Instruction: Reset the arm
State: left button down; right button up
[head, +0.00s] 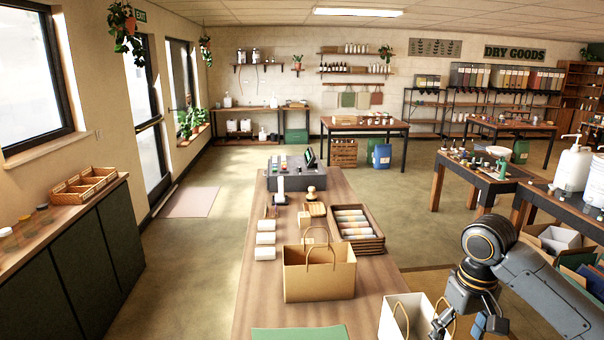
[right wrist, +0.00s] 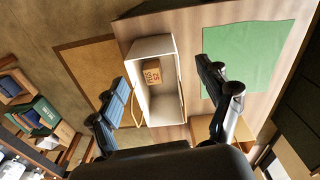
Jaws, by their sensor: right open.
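My right arm comes in from the right in the head view, and its gripper (head: 465,322) hangs at the lower right, close beside a white open bag (head: 390,324). In the right wrist view the gripper (right wrist: 163,74) has its fingers spread wide, with nothing held between them. The white bag (right wrist: 183,112) shows beyond and between the fingers, with a small brown printed box (right wrist: 152,72) inside it. I cannot tell the exact gap between the fingers and the bag. My left gripper is not in view.
The wooden counter (head: 220,310) carries a brown paper bag (head: 320,275), a tray of rolls (head: 358,228), a dark register (head: 297,176) and a green mat (head: 300,334). A table with pump bottles (head: 573,165) stands at the right. Floor left of the counter is clear.

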jog(key=s+a+f+n+t+y, duration=0.1)
jog(key=s+a+f, duration=0.4)
jog(key=a+f, duration=0.25)
jog(key=s+a+f+n+t+y, duration=0.1)
jog(key=s+a+f+n, duration=0.1)
jog(key=s+a+f, duration=0.55)
jog(key=s+d+f+m+t+h, duration=0.1)
jog(key=s+d+f+m, duration=0.15)
jog(key=s, duration=0.45)
jog(key=s+d+f+m+h, duration=0.1)
jog(key=s+d+f, duration=0.1)
jog(key=s+d, duration=0.3)
notch_tip(320, 180, down, 33)
jog(key=s+a+g+b, duration=0.1)
jog(key=s+b, duration=0.2)
jog(key=b, duration=0.5)
pick_arm(q)
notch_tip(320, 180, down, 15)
jog(key=b, duration=0.6)
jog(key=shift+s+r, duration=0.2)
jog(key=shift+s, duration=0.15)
pick_arm(e)
jog(key=s+d+f, duration=0.1)
jog(key=s+f, duration=0.7)
jog(key=f, duration=0.4)
jog(key=s+d+f+g, duration=0.1)
jog(key=s+f, duration=0.7)
jog(key=f, duration=0.4)
jog(key=shift+s+d, duration=0.3)
jog(key=shift+d, duration=0.05)
